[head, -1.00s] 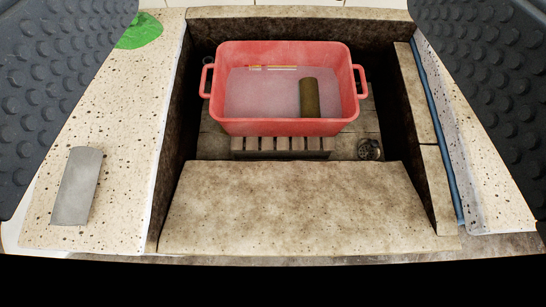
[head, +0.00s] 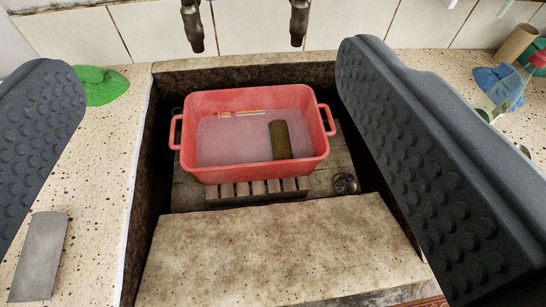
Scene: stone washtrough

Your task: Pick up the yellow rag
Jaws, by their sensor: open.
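I see no clear yellow rag. A thin yellow and white strip (head: 241,114) lies along the far inner side of the red tub (head: 248,173); I cannot tell what it is. The tub holds cloudy liquid and a dark olive cylinder (head: 280,139). My gripper (head: 212,65) is open and empty, its two dark studded fingers wide apart at the left and right of the view. The fingers hide parts of both counters.
The tub stands on a slatted rack (head: 258,190) in the stone trough (head: 280,245). A green cloth (head: 100,86) and grey slab (head: 40,258) lie left. A blue cloth (head: 498,82), clear bottle (head: 510,92) and brown roll (head: 516,43) are right. Two taps (head: 193,27) hang at the back.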

